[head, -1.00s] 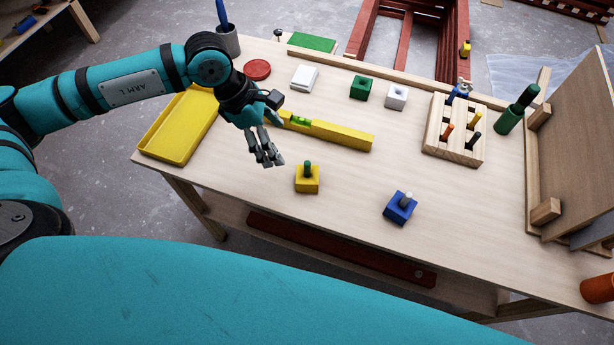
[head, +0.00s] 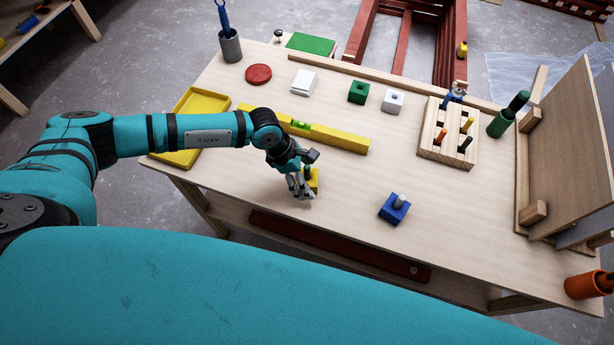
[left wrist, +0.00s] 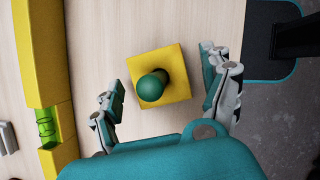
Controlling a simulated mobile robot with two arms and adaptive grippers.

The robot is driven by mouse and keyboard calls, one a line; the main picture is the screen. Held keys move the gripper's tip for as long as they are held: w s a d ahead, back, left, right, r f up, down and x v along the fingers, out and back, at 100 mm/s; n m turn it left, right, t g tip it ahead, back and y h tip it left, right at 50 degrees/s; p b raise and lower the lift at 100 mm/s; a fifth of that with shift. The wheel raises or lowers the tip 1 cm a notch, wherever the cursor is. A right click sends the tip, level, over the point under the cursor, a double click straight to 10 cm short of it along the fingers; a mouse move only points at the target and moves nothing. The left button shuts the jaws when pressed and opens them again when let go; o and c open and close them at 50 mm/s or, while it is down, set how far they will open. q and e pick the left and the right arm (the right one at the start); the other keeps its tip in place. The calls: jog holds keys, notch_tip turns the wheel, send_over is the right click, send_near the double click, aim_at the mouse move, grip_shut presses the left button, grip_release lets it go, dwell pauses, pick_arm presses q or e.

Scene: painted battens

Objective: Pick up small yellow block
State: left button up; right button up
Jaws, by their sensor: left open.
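The small yellow block (head: 313,178) sits on the table with a green peg standing up in it. In the head view my left gripper (head: 301,190) is at the block and hides its left part. In the left wrist view the yellow block (left wrist: 172,66) and its green peg (left wrist: 152,85) lie between the two spread fingers of my left gripper (left wrist: 160,103). The gripper is open, with a gap visible between the block and the fingers on both sides. My right gripper is not in view.
A long yellow level (head: 335,137) lies behind the block and a yellow tray (head: 188,158) to the left. A blue block with a grey peg (head: 394,209) stands to the right. A wooden peg rack (head: 434,152) is further right. The table between is clear.

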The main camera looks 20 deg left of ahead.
pick_arm(q)
jog(key=shift+x, duration=0.8)
jog(key=c, duration=1.3)
jog(key=shift+o, duration=0.2)
jog(key=shift+r, duration=0.1)
jog(key=shift+r, duration=0.1)
